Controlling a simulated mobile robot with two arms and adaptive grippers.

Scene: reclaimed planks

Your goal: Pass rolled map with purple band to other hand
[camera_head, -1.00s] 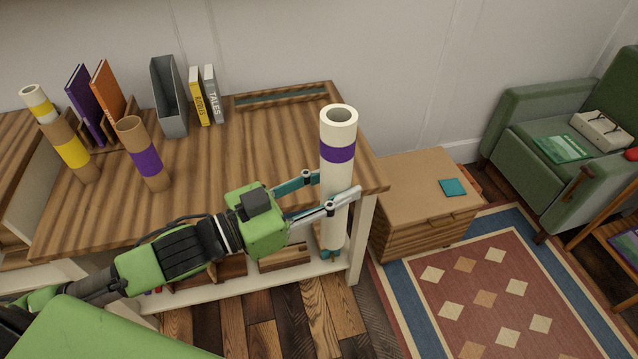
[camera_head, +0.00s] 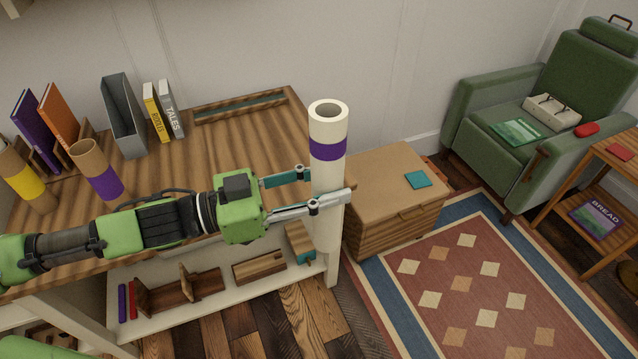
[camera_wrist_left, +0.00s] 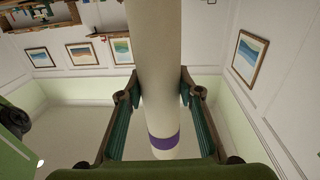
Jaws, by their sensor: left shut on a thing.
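The rolled map with the purple band (camera_head: 328,130) is a white, hollow-ended tube, held upright in front of the desk's right end. My left gripper (camera_head: 326,190) reaches in from the left and is shut on the map below its purple band. The left wrist view also shows the map (camera_wrist_left: 158,65) between the two fingers (camera_wrist_left: 160,105), with its purple band near the bottom of the picture. My right gripper is in neither view.
The wooden desk (camera_head: 210,145) carries a brown tube with a purple band (camera_head: 103,183), a brown tube with a yellow band (camera_head: 28,184), books and a grey file holder (camera_head: 122,115). A low wooden cabinet (camera_head: 385,180) stands right of the map. A patterned rug (camera_head: 470,290) and a green armchair (camera_head: 520,120) lie further right.

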